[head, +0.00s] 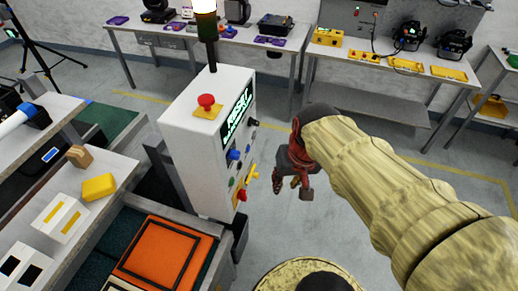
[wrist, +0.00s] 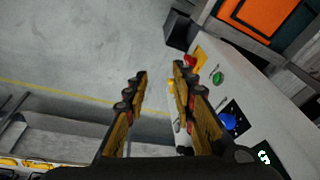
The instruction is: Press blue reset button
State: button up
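The control box (head: 187,150) is white, with a lit green display (head: 237,113) on its front panel. A blue button (head: 233,154) sticks out below the display; in the wrist view a blue button (wrist: 228,121) lies right of the fingers. My gripper (head: 291,187) hangs right of the panel, apart from the blue button. In the wrist view my gripper (wrist: 159,74) is open and empty, with a gap between its fingers. The right finger partly covers the panel's edge.
A red mushroom button (head: 207,101) tops the box. A green button (wrist: 217,78) and red and yellow controls sit low on the panel. An orange tray (head: 160,253) lies left of the box. Benches with equipment stand behind. Floor right of the box is clear.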

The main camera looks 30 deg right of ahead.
jog(key=d+f+m+y, duration=0.1)
jog(key=d+m, duration=0.1)
jog(key=w+d+f+m+p, duration=0.1)
jog(key=f+m, duration=0.1)
jog(key=w+d+f+m+y, duration=0.1)
jog(key=d+m, duration=0.1)
jog(key=m, duration=0.1)
jog(key=shift+d+f+g+y+p, duration=0.15)
jog(key=shift+d+g+y+p, duration=0.15)
jog(key=shift+d+g, duration=0.1)
jog(key=c, duration=0.5)
jog(key=w+d+f+m, duration=0.1)
jog(key=m, duration=0.1)
jog(key=w+d+f+m+t+y, duration=0.1)
jog(key=m, duration=0.1)
jog(key=d+m+y+p, duration=0.1)
jog(key=m, duration=0.1)
jog(key=shift+w+d+f+m+t, duration=0.3)
jog(key=shift+w+d+f+m, duration=0.1)
grip_shut()
jog(key=w+d+r+m+t+y, duration=0.1)
jog(key=w+d+r+m+t, duration=0.1)
jog(key=w+m, duration=0.6)
jog(key=shift+d+m+t+y, duration=0.2)
jog(key=shift+m+t+y, duration=0.1)
jog(key=shift+m+t, duration=0.3)
jog(key=shift+r, duration=0.1)
